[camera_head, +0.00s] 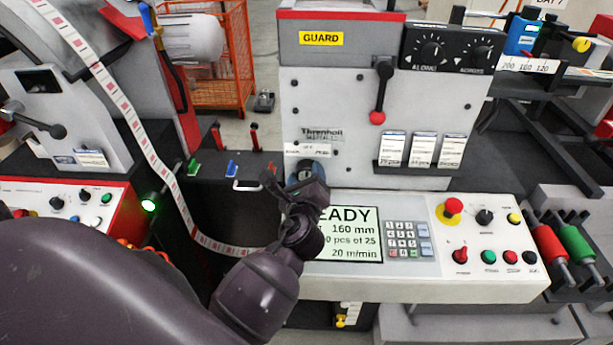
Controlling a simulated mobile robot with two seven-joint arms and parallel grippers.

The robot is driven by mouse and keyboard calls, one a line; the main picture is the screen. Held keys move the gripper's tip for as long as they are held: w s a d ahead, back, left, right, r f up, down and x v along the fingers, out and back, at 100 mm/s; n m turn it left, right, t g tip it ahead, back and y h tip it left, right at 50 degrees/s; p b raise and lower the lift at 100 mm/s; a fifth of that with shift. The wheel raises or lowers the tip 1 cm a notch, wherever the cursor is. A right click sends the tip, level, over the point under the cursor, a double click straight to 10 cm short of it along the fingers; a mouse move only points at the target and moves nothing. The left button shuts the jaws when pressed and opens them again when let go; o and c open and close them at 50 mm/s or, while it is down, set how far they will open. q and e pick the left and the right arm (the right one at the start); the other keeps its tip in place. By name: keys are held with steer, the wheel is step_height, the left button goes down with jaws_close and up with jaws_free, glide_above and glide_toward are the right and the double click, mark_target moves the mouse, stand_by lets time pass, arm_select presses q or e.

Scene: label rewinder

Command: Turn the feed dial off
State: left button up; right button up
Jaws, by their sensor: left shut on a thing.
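The feed dial (307,166) is a round blue-grey knob low on the grey front panel of the machine, under a small white label (307,149). My left gripper (297,185) is in front of the dial and shut on it, its dark fingers covering most of the dial. The dial's pointer is hidden, and the label's print is too small to read surely. My right gripper is not in view.
A white console (460,278) with a READY screen (350,240), keypad and red emergency button (452,208) lies below and right. A lever with a red knob (377,118) hangs above right. A printed label web (150,150) runs down on the left.

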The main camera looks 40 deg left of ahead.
arm_select(q)
steer(key=o, duration=0.9)
steer(key=b+v, duration=0.1)
steer(key=v, duration=0.9)
steer(key=shift+s+d, duration=0.15)
steer(key=shift+s, duration=0.2)
steer(key=shift+s+d, duration=0.1)
